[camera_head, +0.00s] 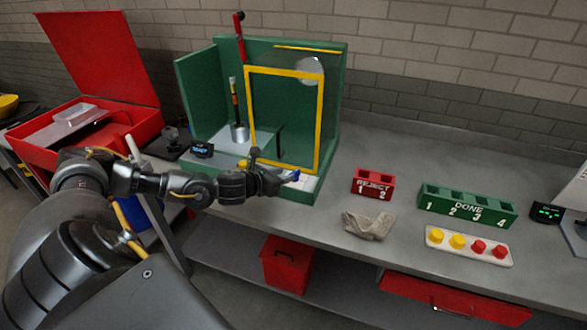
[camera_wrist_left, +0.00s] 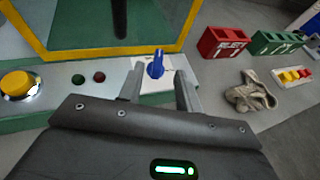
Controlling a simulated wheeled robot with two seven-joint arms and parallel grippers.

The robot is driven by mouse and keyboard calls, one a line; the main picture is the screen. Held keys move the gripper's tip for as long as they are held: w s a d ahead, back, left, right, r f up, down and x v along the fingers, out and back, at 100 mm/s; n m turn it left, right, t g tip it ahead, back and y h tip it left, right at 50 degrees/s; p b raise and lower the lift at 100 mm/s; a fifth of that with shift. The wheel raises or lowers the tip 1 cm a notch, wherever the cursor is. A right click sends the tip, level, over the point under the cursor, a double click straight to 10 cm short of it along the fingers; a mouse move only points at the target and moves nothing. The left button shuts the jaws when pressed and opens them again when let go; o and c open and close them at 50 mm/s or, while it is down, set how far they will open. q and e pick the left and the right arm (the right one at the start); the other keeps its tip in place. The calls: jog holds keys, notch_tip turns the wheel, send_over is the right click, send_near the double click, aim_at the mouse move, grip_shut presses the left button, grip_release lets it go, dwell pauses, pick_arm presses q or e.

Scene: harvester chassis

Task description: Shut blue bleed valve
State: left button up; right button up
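The blue bleed valve (camera_wrist_left: 156,66) is a small blue lever handle standing on a white plate at the front panel of the green station. In the head view the blue valve (camera_head: 293,175) shows just past the end of my left gripper (camera_head: 275,181), partly hidden by it. In the left wrist view my left gripper (camera_wrist_left: 160,76) is open, with one finger on each side of the handle's line. The handle is at or slightly beyond the fingertips; I cannot tell whether they touch. My right gripper is not in view.
The green station (camera_head: 208,95) has a yellow frame (camera_head: 320,120) close behind the gripper. A yellow button (camera_wrist_left: 18,84) is left on the panel. A red REJECT block (camera_head: 372,184), a crumpled cloth (camera_head: 368,225) and a green DONE block (camera_head: 466,206) stand right. Bare bench lies between.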

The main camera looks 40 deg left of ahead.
aim_at(295, 172)
pick_arm(q)
jog(key=p+x, duration=0.1)
jog(key=x, duration=0.4)
jog(key=shift+w+f+p, duration=0.1)
jog(key=shift+w+p, duration=0.15)
jog(key=shift+p, duration=0.05)
jog(key=shift+w+f, duration=0.3)
jog(key=shift+w, duration=0.25)
jog(key=shift+c, duration=0.7)
grip_shut()
